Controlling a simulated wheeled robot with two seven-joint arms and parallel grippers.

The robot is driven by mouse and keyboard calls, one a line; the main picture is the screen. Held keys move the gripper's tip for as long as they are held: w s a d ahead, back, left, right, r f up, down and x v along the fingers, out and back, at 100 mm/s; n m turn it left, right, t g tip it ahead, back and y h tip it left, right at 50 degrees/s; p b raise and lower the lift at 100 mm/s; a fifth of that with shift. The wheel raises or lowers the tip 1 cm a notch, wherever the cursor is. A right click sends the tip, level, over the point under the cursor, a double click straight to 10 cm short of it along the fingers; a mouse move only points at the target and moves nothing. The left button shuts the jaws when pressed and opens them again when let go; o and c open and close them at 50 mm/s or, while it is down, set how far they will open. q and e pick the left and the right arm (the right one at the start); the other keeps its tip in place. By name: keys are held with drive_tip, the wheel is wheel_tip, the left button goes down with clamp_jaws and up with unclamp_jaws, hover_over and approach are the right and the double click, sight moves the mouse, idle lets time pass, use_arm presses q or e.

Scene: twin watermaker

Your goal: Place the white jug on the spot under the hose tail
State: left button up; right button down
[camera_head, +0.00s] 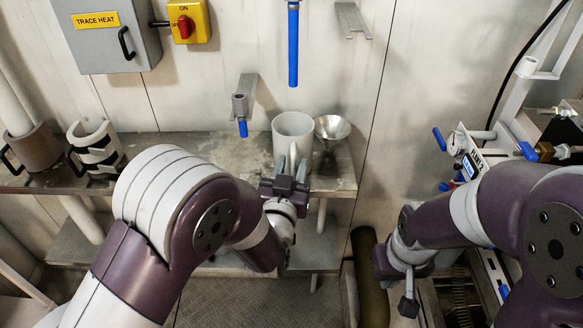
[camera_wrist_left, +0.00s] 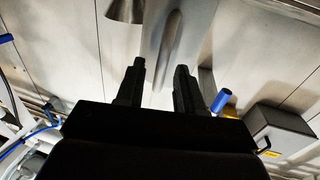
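The white jug (camera_head: 293,130) stands upright on the grey shelf (camera_head: 200,150), its handle facing me. It also shows in the left wrist view (camera_wrist_left: 197,25), with its handle (camera_wrist_left: 172,40) pointing down between the fingers. My left gripper (camera_head: 288,180) is at the handle, its fingers (camera_wrist_left: 160,75) apart on either side; I see no clear grip. A blue hose (camera_head: 293,45) hangs above the jug. A metal bracket with a blue-tipped fitting (camera_head: 241,115) is to the jug's left. I cannot tell which is the hose tail. My right gripper (camera_head: 408,300) points down, away from the jug; its fingers are unclear.
A metal funnel (camera_head: 332,130) stands close at the jug's right. A brown mug-like holder (camera_head: 35,147) and a white one with dark bands (camera_head: 97,148) are at the shelf's left. A valve panel (camera_head: 470,155) is at the right. Shelf room left of the jug is clear.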

use_arm(q)
drive_tip(key=shift+r, duration=0.1)
drive_tip(key=shift+s+r, duration=0.1)
drive_tip(key=shift+r, duration=0.1)
drive_tip(key=s+a, duration=0.2)
drive_tip(key=s, duration=1)
drive_tip(key=w+a+f+n+g+y, duration=0.1)
drive_tip(key=a+f+g+y, duration=0.1)
drive_tip(key=a+f+g, duration=0.7)
drive_tip(key=s+a+n+g+y, duration=0.1)
drive_tip(key=s+a+g, duration=0.6)
drive_tip(key=s, duration=0.1)
drive_tip(key=shift+s+a+f, duration=0.2)
drive_tip(key=shift+s+f, duration=0.1)
drive_tip(key=shift+f, duration=0.1)
